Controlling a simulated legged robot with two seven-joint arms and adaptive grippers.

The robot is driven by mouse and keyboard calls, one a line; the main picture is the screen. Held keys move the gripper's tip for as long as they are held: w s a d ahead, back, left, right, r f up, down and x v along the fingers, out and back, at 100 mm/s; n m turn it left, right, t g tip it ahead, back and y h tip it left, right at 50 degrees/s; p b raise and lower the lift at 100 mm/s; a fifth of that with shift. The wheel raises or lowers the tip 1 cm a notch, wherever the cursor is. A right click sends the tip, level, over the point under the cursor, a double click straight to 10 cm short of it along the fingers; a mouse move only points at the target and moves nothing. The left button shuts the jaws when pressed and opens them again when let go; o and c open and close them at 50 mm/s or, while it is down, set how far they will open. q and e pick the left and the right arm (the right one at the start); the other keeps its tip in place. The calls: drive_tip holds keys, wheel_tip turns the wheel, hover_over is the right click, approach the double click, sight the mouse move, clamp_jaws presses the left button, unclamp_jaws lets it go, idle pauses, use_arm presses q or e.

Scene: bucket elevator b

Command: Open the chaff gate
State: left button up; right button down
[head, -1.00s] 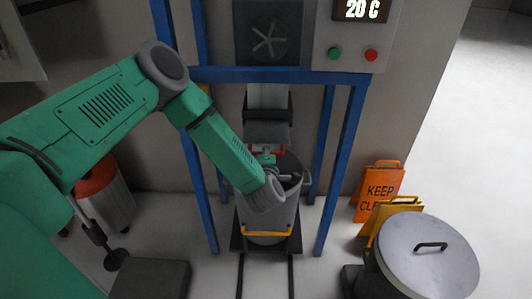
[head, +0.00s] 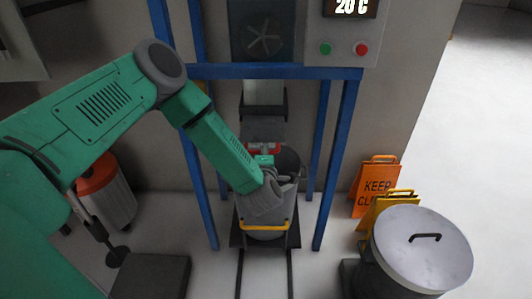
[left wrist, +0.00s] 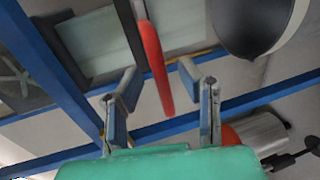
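The red handle (head: 266,147) of the chaff gate is below the chute in the middle of the head view. In the left wrist view the handle (left wrist: 153,62) is a long red bar running down between my fingers. My left gripper (left wrist: 158,88) is open, with one finger on each side of the bar and gaps showing. In the head view my left gripper (head: 264,158) is just in front of the handle, partly hidden by my wrist. The gate plate itself is hard to make out. My right gripper is not in view.
A grey bucket (head: 290,163) with a yellow handle stands under the chute between blue frame posts (head: 332,160). A lidded drum (head: 422,246) and orange and yellow signs (head: 376,186) stand at right. An orange-topped bin (head: 105,195) stands at left.

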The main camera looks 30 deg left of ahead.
use_arm(q)
drive_tip(key=v, duration=1)
drive_tip(key=s+d+f+m+g+h, duration=0.4)
drive_tip(key=s+d+f+m+h, duration=0.45)
drive_tip(key=s+f+m, duration=0.4)
drive_tip(key=s+a+m+g, duration=0.2)
drive_tip(key=s+m+g, duration=0.1)
drive_tip(key=s, duration=0.3)
drive_tip(key=s+a+f+m+g, duration=0.1)
drive_tip(key=s+a+m+g, duration=0.1)
drive_tip(key=s+m, duration=0.3)
drive_tip(key=s+a+f+m+g, duration=0.1)
drive_tip(key=s+a+m+g, duration=0.1)
drive_tip(key=s, duration=0.5)
drive_tip(key=shift+a+f+m+g, duration=0.2)
drive_tip(key=shift+a+m+g, duration=0.1)
drive_tip(key=shift+m+g, duration=0.7)
drive_tip(key=shift+d, duration=0.15)
drive_tip(key=shift+w, duration=0.1)
